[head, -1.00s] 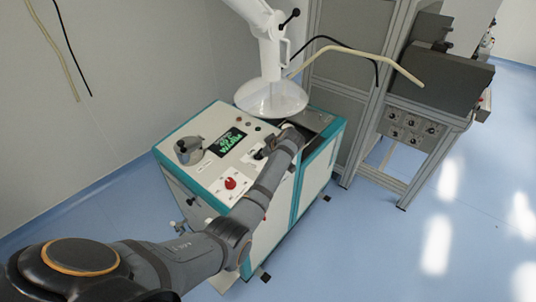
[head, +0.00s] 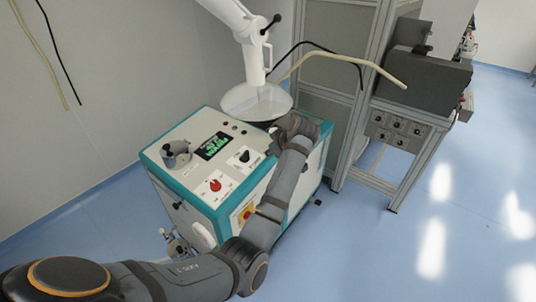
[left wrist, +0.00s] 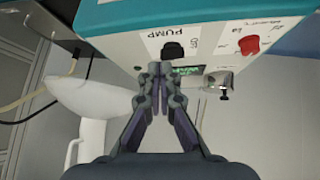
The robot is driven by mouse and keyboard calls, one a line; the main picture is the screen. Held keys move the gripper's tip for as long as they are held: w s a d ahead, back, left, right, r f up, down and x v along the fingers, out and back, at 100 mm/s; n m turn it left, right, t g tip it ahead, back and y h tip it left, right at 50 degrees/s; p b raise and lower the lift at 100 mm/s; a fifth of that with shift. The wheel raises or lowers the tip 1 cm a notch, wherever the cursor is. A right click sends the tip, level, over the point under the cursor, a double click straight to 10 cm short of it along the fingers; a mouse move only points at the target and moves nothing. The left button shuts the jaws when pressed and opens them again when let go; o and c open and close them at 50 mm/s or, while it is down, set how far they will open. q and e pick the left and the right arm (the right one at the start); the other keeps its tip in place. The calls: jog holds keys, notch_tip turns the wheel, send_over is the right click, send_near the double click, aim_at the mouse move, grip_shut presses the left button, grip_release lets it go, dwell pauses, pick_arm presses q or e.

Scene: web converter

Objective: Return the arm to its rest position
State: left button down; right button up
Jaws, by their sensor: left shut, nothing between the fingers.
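My left arm reaches from the lower left over the teal-and-white machine (head: 190,205). My left gripper (head: 274,146) is mostly hidden behind its own wrist in the head view, near the right part of the machine's top. In the left wrist view the left gripper (left wrist: 160,72) has its fingertips together with nothing between them. A black knob under the label PUMP (left wrist: 172,50) lies just beyond the fingertips, apart from them as far as I can tell. The black knob (head: 244,156) is uncovered in the head view. My right gripper does not show.
The panel also has a red knob (head: 215,185), a green-lit display (head: 215,146) and a metal fitting (head: 177,155). A white hood (head: 258,102) hangs close behind my wrist. A grey frame rack (head: 395,150) stands right; the blue floor (head: 390,255) in front is clear.

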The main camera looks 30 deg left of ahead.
pick_arm(q)
jog(key=shift+a+f, duration=0.1)
jog(key=shift+a, duration=0.1)
jog(key=s+d+f+m+h, duration=0.1)
jog(key=s+f+m, duration=0.25)
jog(key=f, duration=0.85)
jog(key=s+d+f+m+g+h, duration=0.1)
jog(key=s+f+m+h, duration=0.3)
jog(key=f, duration=0.9)
jog(key=s+f+m+y, duration=0.1)
jog(key=s+f+m, duration=0.35)
jog(key=f, duration=0.75)
jog(key=s+f+g+h, duration=0.1)
jog(key=s+f, duration=0.6)
jog(key=s, duration=0.3)
jog(key=s+f+h, duration=0.1)
jog(key=s+f, duration=0.6)
jog(key=s, duration=0.2)
jog(key=s+a+f+m, duration=0.1)
jog(key=s+f, duration=0.2)
jog(key=s, duration=0.8)
jog(key=s+a+f+m+g, duration=0.1)
jog(key=s+f, duration=0.1)
jog(key=s, duration=0.9)
jog(key=shift+a+f+m, duration=0.25)
jog(key=shift+f+m, duration=0.15)
